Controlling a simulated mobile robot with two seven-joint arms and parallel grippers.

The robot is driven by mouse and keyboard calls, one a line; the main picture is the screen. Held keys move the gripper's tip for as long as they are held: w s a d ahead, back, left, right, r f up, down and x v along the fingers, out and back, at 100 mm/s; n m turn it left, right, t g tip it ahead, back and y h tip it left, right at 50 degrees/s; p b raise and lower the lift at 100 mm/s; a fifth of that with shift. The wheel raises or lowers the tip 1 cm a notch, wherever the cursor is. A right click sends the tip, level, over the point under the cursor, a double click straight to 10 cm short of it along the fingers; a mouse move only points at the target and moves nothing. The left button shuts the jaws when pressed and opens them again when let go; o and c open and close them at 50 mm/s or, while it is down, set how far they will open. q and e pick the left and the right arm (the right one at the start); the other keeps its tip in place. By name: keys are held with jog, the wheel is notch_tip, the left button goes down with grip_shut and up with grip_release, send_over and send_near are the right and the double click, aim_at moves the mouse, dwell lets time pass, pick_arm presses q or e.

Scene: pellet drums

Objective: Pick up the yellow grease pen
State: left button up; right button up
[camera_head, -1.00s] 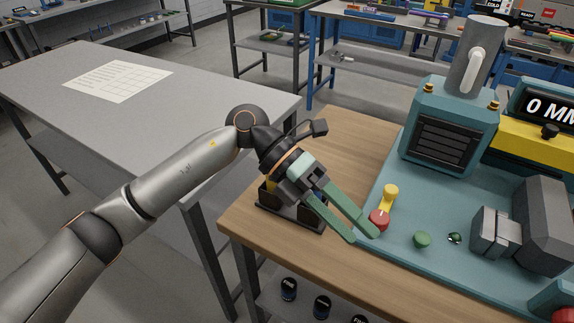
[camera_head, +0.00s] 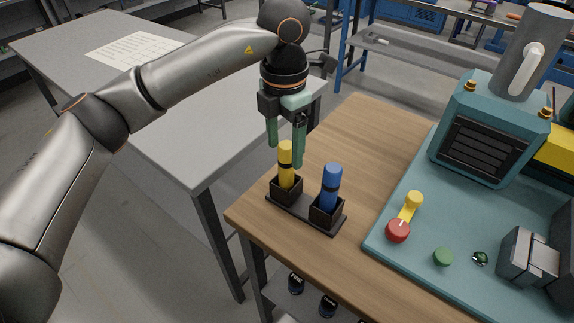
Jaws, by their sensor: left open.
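The yellow grease pen (camera_head: 286,172) stands upright in the left cup of a black two-cup holder (camera_head: 302,211) on the wooden bench. A blue pen (camera_head: 330,186) stands upright in the right cup. My left gripper (camera_head: 285,155) points down at the yellow pen, with its green fingers apart. The fingertips are at about the height of the pen's top, one to its left and one to its right in the picture. I cannot tell whether they touch it. The pen's lower end is hidden in the cup. My right gripper is not in view.
The wooden bench (camera_head: 350,135) is clear behind the holder. A grey table (camera_head: 190,130) stands left.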

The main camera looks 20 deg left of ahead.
aim_at(286, 168)
pick_arm(q)
jog(key=shift+w+f+p, duration=0.2)
jog(key=shift+f+p, duration=0.35)
jog(key=shift+f, duration=2.85)
grip_shut()
